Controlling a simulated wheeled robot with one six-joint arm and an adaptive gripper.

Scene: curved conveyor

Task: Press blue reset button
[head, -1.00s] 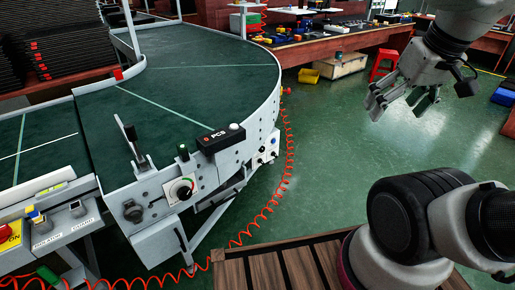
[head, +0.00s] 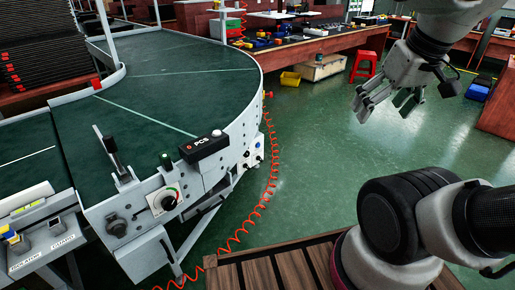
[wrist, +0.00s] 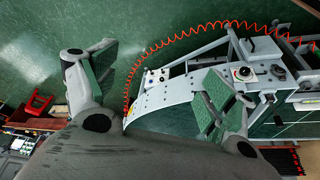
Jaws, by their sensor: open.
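No button in view is clearly a blue reset button. A small blue and yellow part (head: 10,235) sits on the grey control panel (head: 42,255) at the lower left edge; its exact kind is too small to tell. A white control box (head: 252,154) with small dark knobs is on the conveyor's outer side; it also shows in the wrist view (wrist: 157,76), where its colours are unclear. My gripper (head: 386,106) is open and empty over the green floor, well right of the conveyor. In the wrist view its two fingers (wrist: 155,90) are spread wide apart.
The curved green conveyor (head: 185,75) fills the left. Its side carries a black PCS box (head: 203,146) and a round dial (head: 168,201). A red coiled hose (head: 272,170) hangs beside it. A red stool (head: 363,66) stands behind. Floor between is clear.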

